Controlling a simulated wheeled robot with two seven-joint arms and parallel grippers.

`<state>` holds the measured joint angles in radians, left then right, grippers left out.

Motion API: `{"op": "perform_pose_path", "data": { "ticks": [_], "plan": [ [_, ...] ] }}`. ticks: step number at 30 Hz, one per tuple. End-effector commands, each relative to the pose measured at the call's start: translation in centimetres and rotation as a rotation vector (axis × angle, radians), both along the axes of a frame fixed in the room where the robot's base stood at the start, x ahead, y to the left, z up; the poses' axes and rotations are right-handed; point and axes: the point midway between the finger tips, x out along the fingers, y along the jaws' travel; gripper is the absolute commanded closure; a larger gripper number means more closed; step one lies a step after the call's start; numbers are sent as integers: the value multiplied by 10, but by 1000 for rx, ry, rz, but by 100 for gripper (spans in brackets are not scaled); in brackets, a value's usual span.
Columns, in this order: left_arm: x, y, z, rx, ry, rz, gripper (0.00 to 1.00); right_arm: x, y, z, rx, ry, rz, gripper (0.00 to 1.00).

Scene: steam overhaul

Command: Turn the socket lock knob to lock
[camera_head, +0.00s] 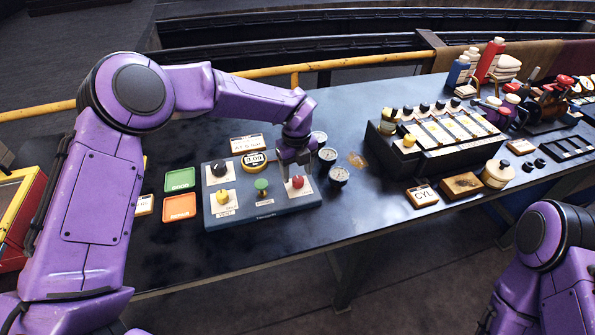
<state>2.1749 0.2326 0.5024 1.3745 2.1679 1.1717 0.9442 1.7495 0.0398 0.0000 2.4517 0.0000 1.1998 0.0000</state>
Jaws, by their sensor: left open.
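A blue-grey control panel (243,214) lies on the dark table. It carries a black knob (219,168), a yellow knob (222,197), a green knob (262,187) and a red knob (297,182). The small labels are too blurred for me to tell which one is the socket lock knob. My left gripper (292,164) is open and points down just above and behind the red knob. I cannot tell whether its fingertips touch it. My right gripper is out of view; only part of that arm shows at the lower right.
Small gauges (338,175) stand right of the panel. Green (180,180) and orange (180,207) trays lie left of it. A black rack with strips (440,140) stands to the right, with a CYL block (422,196) before it. The table's front middle is clear.

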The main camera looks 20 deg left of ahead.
Motion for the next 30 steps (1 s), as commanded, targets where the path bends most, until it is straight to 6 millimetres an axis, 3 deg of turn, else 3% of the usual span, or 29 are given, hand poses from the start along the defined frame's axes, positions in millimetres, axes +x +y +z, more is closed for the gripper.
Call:
{"op": "perform_pose_path", "data": {
  "ticks": [6, 14, 20, 30],
  "plan": [
    [4, 1, -31, 1, 5, 1, 39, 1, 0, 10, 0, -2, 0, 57],
    [4, 1, -34, 1, 4, 2, 39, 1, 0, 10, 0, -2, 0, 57],
    [4, 1, -34, 1, 5, 2, 95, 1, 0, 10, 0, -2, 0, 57],
    [4, 2, -36, 2, 4, -26, 95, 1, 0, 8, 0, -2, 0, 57]
  ]
}}
